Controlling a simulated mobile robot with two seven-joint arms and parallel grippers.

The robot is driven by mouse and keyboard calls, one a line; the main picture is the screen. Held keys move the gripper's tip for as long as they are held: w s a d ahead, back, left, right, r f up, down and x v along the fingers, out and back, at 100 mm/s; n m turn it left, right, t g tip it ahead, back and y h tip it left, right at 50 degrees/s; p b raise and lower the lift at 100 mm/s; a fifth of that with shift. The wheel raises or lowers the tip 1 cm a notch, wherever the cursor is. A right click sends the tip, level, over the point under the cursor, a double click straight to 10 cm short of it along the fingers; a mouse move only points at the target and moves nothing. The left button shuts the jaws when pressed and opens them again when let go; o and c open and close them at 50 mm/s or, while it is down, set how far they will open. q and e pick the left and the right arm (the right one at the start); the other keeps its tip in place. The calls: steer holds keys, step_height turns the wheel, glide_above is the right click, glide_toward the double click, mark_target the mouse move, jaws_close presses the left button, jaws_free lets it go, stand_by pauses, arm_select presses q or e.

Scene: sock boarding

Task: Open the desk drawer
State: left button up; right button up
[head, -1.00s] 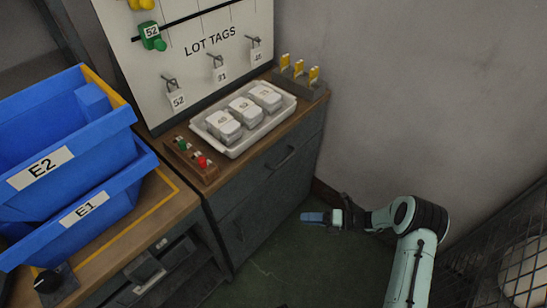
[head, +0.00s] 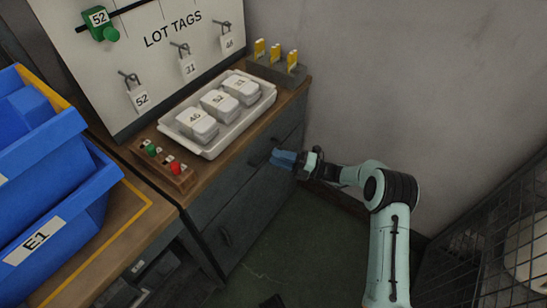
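The desk (head: 190,191) has a wooden top and dark grey fronts. Its upper drawer front (head: 226,183) looks shut, flush with the body. A dark bar handle (head: 260,156) shows on that front, near its right part. My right gripper (head: 279,158) has blue fingers and reaches in from the right, close to the handle. Whether it touches the handle I cannot tell, and its finger gap is too small to make out. A second handle (head: 226,236) shows on the lower front. My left gripper is not in view.
On the desk top are a white tray (head: 213,147) of labelled packs, a wooden block (head: 163,172) with red and green pieces, and a grey holder (head: 273,69). Blue bins (head: 57,226) stand left. A wire cage (head: 463,244) stands right. Floor before the desk is clear.

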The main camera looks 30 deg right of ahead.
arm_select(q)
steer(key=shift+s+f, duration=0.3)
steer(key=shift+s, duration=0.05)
arm_select(e)
steer(key=shift+x, duration=0.95)
jaws_close()
